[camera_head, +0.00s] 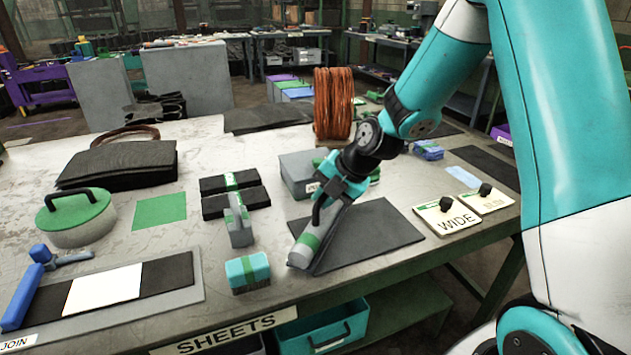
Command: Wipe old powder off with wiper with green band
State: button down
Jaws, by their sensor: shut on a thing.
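My gripper (338,192) is shut on a grey tool with a green band (308,243), which looks like the wiper. The tool is tilted, its lower end at the left edge of a dark grey sheet (378,228) on the table. I cannot tell whether it touches the sheet. No powder can be made out on the sheet. A second grey handled tool with a green band (239,225) stands to the left, apart from my gripper. A teal block with a green band (247,270) lies near the table's front edge.
A grey box (298,172) and a copper coil (333,104) stand behind my gripper. Two label plates, one reading WIDE (446,216), lie at right. Black blocks (234,204), a green-lidded round tub (76,217) and a board with strips (105,290) lie at left.

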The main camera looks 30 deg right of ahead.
jog(key=shift+w+a, duration=0.1)
jog(key=shift+a, duration=1.45)
notch_tip(320, 180, up, 8)
jog(key=p, duration=0.4)
jog(key=shift+a, duration=0.1)
